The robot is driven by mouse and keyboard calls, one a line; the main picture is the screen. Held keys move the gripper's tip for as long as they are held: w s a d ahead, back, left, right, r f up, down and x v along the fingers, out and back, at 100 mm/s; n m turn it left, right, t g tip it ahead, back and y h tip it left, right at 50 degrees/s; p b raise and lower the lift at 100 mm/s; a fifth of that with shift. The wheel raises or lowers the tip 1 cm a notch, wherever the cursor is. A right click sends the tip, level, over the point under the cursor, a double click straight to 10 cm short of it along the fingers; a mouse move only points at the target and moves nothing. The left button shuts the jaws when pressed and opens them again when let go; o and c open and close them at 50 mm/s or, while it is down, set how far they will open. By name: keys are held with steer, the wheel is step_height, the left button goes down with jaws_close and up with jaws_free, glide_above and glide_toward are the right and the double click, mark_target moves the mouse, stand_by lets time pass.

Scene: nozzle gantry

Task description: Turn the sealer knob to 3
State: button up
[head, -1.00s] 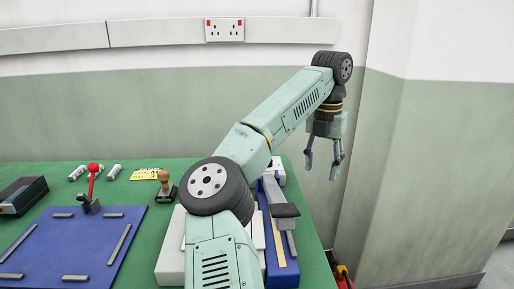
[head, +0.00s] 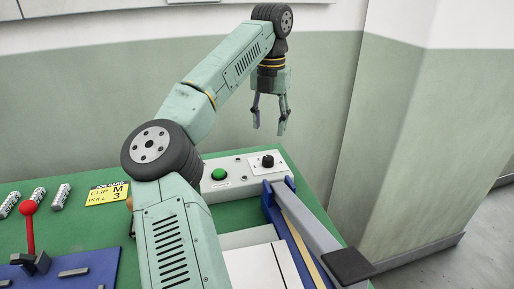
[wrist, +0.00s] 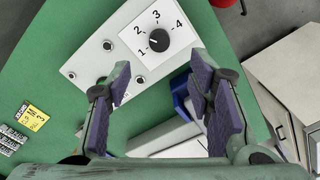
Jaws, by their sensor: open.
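The black sealer knob (head: 268,161) stands on a pale grey control box (head: 235,171) at the back right of the green bench. In the wrist view the knob (wrist: 159,40) sits on a white dial plate marked 1, 2, 3 and 4. Its white line appears to lie towards 1, but it is small. My gripper (head: 269,123) is open and empty, above the box and apart from it. In the wrist view its two purple-padded fingers (wrist: 160,68) are spread, with the knob beyond them.
A green button (head: 218,174) is on the same box, left of the knob. The blue sealer with its grey arm (head: 312,227) stands in front. A yellow card (head: 107,194) and a red-knobbed lever (head: 30,225) are at left. The wall corner is at right.

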mark_target(268, 157)
step_height(268, 157, down, 11)
steer(key=shift+r+p, duration=0.15)
steer(key=shift+p, duration=0.9)
steer(key=shift+c, duration=0.5)
jaws_close()
